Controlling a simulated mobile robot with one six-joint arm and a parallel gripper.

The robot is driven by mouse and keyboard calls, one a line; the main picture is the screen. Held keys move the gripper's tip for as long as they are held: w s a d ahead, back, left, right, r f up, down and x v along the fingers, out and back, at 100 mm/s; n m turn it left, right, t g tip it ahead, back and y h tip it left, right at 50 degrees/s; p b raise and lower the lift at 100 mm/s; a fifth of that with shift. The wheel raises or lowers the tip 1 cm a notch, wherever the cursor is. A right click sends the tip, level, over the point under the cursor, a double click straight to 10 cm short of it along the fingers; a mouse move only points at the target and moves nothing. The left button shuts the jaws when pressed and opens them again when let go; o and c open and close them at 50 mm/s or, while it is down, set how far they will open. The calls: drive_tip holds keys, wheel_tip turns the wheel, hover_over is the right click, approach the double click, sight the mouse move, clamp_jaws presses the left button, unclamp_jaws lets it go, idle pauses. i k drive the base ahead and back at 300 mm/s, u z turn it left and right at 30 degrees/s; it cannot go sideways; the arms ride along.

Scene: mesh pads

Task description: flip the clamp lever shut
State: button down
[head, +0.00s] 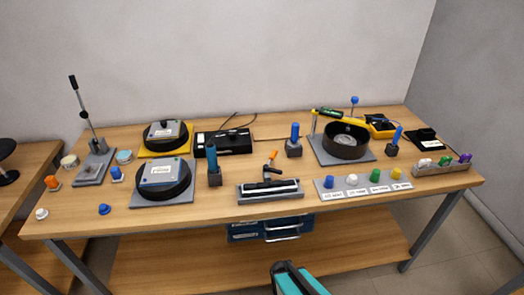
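A small clamp lever with an orange tip (273,155) stands up, slightly tilted, behind a grey fixture (268,198) at the table's front middle. The fixture holds a long black and white bar. Its dark hinge sits below the orange tip. Another lever, tall with a black handle (75,92), leans up and left from a grey base at the far left. I cannot tell for sure which lever is the clamp's. My gripper (290,268), dark and teal, shows at the bottom edge, in front of and below the table, apart from everything. Its fingers are not clear.
Round black pots (164,190) on pads stand left of the fixture. Blue-handled posts (212,160) flank it. A panel of coloured knobs (362,187) lies right of it. A black pan (346,141) sits behind the panel. Bare wood (225,215) lies left of the fixture.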

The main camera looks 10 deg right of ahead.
sight(266, 168)
drive_tip(key=z, duration=1.05)
drive_tip(key=k, duration=0.1)
drive_tip(key=u, duration=2.9)
drive_tip(key=k, duration=0.65)
drive_tip(key=z, duration=0.65)
